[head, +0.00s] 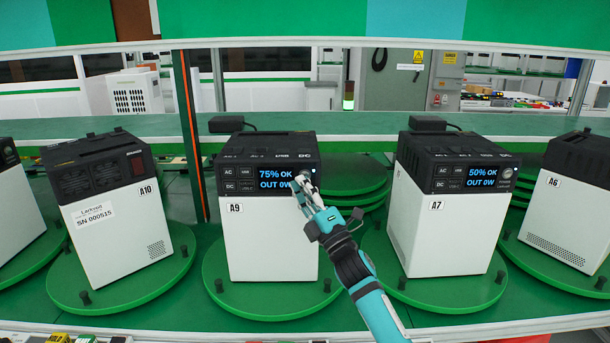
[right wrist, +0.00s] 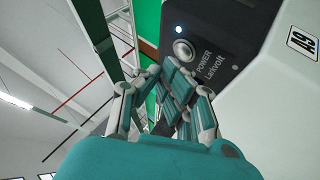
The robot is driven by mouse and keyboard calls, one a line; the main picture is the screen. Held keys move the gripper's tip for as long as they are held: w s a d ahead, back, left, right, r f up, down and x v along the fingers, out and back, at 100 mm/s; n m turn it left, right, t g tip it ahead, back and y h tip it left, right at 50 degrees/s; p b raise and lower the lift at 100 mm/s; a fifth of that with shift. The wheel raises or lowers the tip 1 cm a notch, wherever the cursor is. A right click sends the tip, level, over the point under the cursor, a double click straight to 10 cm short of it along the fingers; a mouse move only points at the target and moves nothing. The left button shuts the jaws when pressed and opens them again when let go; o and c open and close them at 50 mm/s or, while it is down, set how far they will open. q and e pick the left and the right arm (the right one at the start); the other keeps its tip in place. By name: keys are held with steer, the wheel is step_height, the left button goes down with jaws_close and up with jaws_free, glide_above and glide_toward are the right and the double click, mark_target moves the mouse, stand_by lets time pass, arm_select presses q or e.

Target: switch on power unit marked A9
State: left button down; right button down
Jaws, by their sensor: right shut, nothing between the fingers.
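The power unit marked A9 (head: 272,240) is a white box with a black top panel, upright on a green round turntable (head: 215,290). Its lit display (head: 270,180) reads 75% OK, OUT 0W. In the right wrist view its label A9 (right wrist: 303,42) shows at the right. There the round metal POWER button (right wrist: 183,50) has a lit white light (right wrist: 179,29) above it. My right gripper (head: 300,186) is shut and empty in front of the panel's right side, fingertips close to the button; contact cannot be told. They also show in the right wrist view (right wrist: 172,76). My left gripper is not in view.
Unit A10 (head: 115,235) stands left, with its side turned forward. Unit A7 (head: 445,235), display lit at 50% OK, and unit A6 (head: 560,220) stand right. Each is on its own turntable.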

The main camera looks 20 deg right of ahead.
steer(key=s+p, duration=0.1)
steer(key=s, duration=0.1)
steer(key=s+a+p, duration=0.1)
steer(key=s, duration=0.2)
steer(key=shift+a, duration=0.2)
stand_by(0.3)
stand_by(0.5)
